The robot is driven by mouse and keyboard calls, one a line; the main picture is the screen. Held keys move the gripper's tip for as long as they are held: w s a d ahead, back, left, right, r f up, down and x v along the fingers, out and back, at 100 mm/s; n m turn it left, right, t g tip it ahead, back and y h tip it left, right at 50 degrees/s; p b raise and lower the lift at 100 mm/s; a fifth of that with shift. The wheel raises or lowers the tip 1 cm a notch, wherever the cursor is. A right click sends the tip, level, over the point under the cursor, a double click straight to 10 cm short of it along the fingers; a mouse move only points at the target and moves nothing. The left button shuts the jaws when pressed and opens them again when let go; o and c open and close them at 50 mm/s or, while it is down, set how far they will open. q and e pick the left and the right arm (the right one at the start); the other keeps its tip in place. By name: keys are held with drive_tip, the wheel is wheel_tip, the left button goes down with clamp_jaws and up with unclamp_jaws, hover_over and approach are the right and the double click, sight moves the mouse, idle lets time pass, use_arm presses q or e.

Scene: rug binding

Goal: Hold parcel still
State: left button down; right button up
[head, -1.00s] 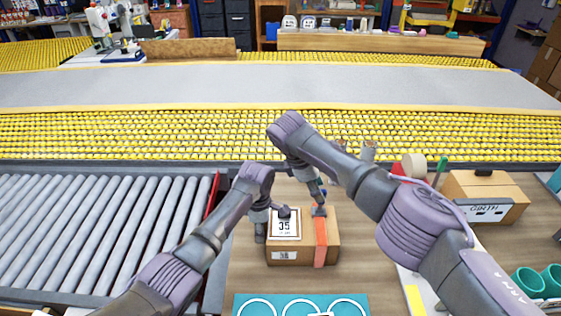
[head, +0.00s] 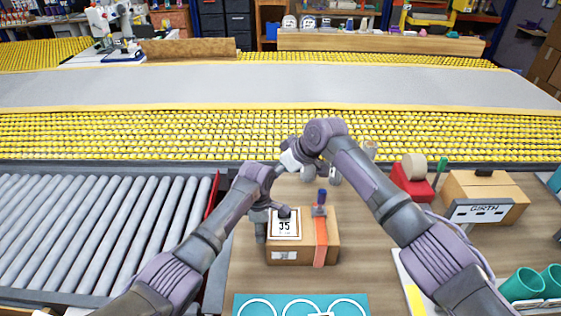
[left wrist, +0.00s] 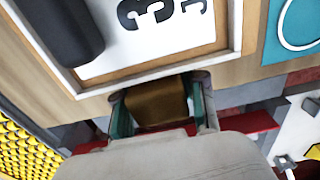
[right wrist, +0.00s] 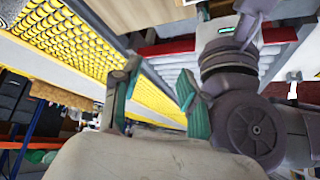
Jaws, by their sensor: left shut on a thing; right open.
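The parcel (head: 290,252) is a brown cardboard box with a white label reading 35 on top and an orange strap (head: 320,240) over its right part. It lies on the wooden bench. My left gripper (head: 261,232) is at the parcel's left side. In the left wrist view my left gripper (left wrist: 160,104) is shut on a brown block-like part at the side of the parcel (left wrist: 245,65). My right gripper (right wrist: 155,88) is open and empty in its wrist view. In the head view it is up behind the parcel, its fingertips hard to make out.
A blue-topped tool (head: 322,202) stands on the strap. A teal board with white rings (head: 300,305) lies in front. A red tape dispenser (head: 411,183), a box marked GIRTH (head: 485,195) and teal cups (head: 522,285) are at the right. A roller conveyor (head: 95,235) runs at the left.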

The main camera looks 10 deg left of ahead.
drive_tip(key=shift+w+d+r+m+t+y, duration=0.1)
drive_tip(key=shift+w+r+m+t+y, duration=0.1)
drive_tip(key=shift+w+m+t+y, duration=0.35)
drive_tip(key=shift+w+d+r+m+t+y, duration=0.15)
drive_tip(key=shift+r+m+y, duration=0.15)
drive_tip(key=shift+m, duration=0.4)
drive_tip(key=shift+w+a+r+m+t+y, duration=0.15)
drive_tip(key=shift+w+m+t+y, duration=0.25)
drive_tip(key=shift+m, duration=0.25)
drive_tip(key=shift+o, duration=0.4)
drive_tip(key=shift+s+d, duration=0.1)
drive_tip(key=n+g+h, duration=0.1)
drive_tip(key=n+h, duration=0.8)
drive_tip(key=n, duration=2)
approach(323, 191)
drive_tip(key=f, duration=0.1)
drive_tip(key=shift+y, duration=0.25)
drive_tip(key=x, duration=1.1)
drive_tip(key=shift+w+d+f, duration=0.2)
drive_tip(key=shift+w+f, duration=0.05)
drive_tip(key=shift+w, duration=0.05)
